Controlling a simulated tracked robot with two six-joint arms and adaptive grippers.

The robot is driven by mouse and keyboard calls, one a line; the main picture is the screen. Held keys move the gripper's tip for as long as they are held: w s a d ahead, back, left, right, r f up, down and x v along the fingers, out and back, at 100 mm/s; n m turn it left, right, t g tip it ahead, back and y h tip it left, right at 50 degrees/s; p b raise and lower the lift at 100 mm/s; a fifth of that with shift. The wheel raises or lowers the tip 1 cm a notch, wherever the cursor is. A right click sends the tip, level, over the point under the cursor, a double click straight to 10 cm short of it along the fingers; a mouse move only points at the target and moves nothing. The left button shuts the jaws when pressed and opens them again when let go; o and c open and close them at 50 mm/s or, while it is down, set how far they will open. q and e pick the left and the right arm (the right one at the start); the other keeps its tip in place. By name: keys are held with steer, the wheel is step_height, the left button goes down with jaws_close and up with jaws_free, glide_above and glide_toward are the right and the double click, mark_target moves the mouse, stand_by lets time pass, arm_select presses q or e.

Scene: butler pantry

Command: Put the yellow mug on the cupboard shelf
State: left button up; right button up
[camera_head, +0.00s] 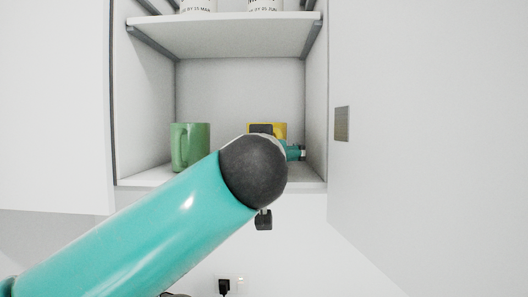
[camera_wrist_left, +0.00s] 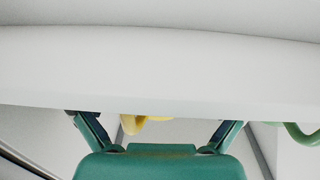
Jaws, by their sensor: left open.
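The yellow mug (camera_head: 281,130) is in the open cupboard, right of the middle, above the bottom board (camera_head: 150,177). Only its upper part shows past my left arm, so I cannot see whether its base touches the board. In the left wrist view a yellow piece of it (camera_wrist_left: 146,123) shows between the spread fingers of my left gripper (camera_wrist_left: 158,120). That gripper is open around or just before the mug. Its fingertips are hidden behind a pale band, and in the head view my arm hides most of it. My right gripper is not in view.
A green mug (camera_head: 191,147) stands on the bottom board at the left; its handle shows in the wrist view (camera_wrist_left: 303,134). An upper shelf (camera_head: 222,35) carries white canisters (camera_head: 264,5). The cupboard door (camera_head: 420,140) is open at the right. A plug (camera_head: 224,286) sits low on the wall.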

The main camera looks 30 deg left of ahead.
arm_select(q)
steer(key=v, duration=1.2)
steer(key=shift+f, duration=0.15)
